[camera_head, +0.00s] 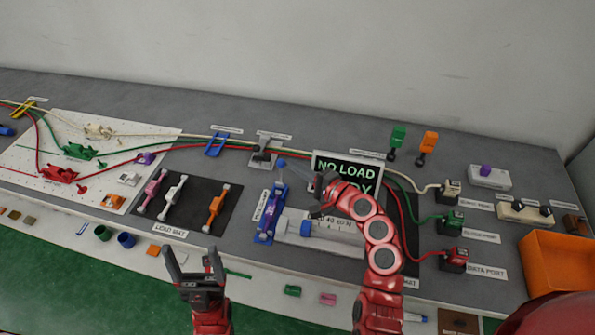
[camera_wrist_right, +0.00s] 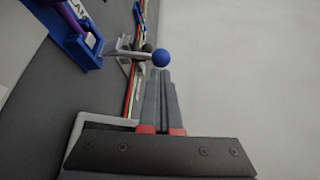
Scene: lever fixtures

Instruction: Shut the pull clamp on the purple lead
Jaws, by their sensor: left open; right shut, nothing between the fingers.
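The pull clamp (camera_head: 266,222) is a blue fixture left of the display in the head view, with a purple piece in it. Its pale lever stands up, ending in a blue ball knob (camera_head: 282,162). In the right wrist view the clamp's blue body (camera_wrist_right: 75,45) and purple part (camera_wrist_right: 85,22) are at upper left, and the knob (camera_wrist_right: 162,58) is just beyond the fingertips. My right gripper (camera_head: 292,170) is shut and empty beside the knob; I cannot tell whether they touch. My left gripper (camera_head: 191,252) is open and empty in front of the bench.
A display (camera_head: 347,171) reading "NO LOAD" stands behind my right arm. A dark mat (camera_head: 190,188) with several toggle levers lies left of the clamp. Red, green and cream cables run behind. An orange bin (camera_head: 560,262) is at right.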

